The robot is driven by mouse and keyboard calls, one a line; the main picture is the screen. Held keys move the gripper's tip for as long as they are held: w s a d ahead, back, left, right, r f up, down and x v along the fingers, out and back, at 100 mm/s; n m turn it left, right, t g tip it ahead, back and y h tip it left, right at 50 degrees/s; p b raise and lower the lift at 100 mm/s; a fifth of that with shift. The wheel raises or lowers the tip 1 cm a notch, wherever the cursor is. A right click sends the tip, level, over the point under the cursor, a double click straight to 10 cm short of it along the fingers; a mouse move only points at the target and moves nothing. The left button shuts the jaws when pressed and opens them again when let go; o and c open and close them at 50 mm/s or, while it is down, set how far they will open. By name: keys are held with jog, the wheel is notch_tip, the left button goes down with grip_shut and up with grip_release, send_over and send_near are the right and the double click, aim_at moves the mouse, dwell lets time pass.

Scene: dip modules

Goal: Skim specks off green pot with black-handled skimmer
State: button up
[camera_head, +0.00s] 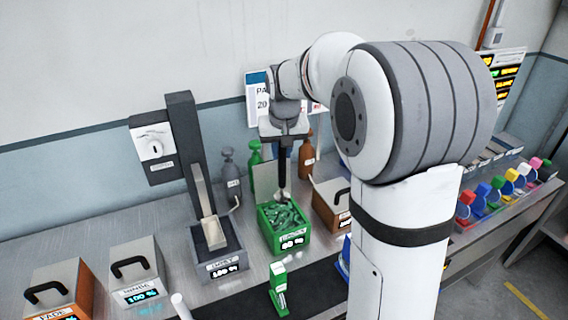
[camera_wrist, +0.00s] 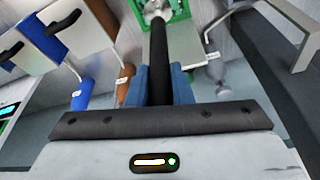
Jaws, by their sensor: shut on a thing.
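The green pot (camera_head: 269,238) stands on the counter at the middle of the head view, with mottled green content inside and a display on its front. Its green rim also shows at the top of the wrist view (camera_wrist: 179,8). The black-handled skimmer (camera_head: 282,170) hangs upright from my gripper (camera_head: 284,136), its metal head low at the pot's mouth. In the wrist view the black handle (camera_wrist: 161,60) runs between the blue finger pads of my gripper (camera_wrist: 163,85), which is shut on it. I cannot tell any specks apart from the content.
A grey pot (camera_head: 222,262) with a tall dark post stands left of the green pot, a brown lidded pot (camera_head: 331,215) right. Lidded boxes (camera_head: 140,280) stand front left, bottles (camera_head: 255,165) behind. A small green dispenser (camera_head: 278,285) stands in front, coloured ones (camera_head: 497,190) far right.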

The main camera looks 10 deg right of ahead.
aim_at(283, 184)
jog(key=shift+s+f+b, duration=0.1)
jog(key=shift+f+b, duration=0.35)
jog(key=shift+f, duration=0.3)
jog(key=shift+f+b, duration=2.7)
jog(key=shift+f, duration=1.1)
jog(key=shift+d, duration=0.1)
jog(key=shift+w+d+p, duration=0.25)
jog(key=shift+w+p, duration=0.05)
jog(key=shift+w, duration=0.4)
jog(key=shift+w+d+p, duration=0.25)
jog(key=shift+w, duration=0.4)
jog(key=a, duration=0.3)
jog(key=shift+s+a, duration=0.1)
jog(key=shift+s, duration=0.25)
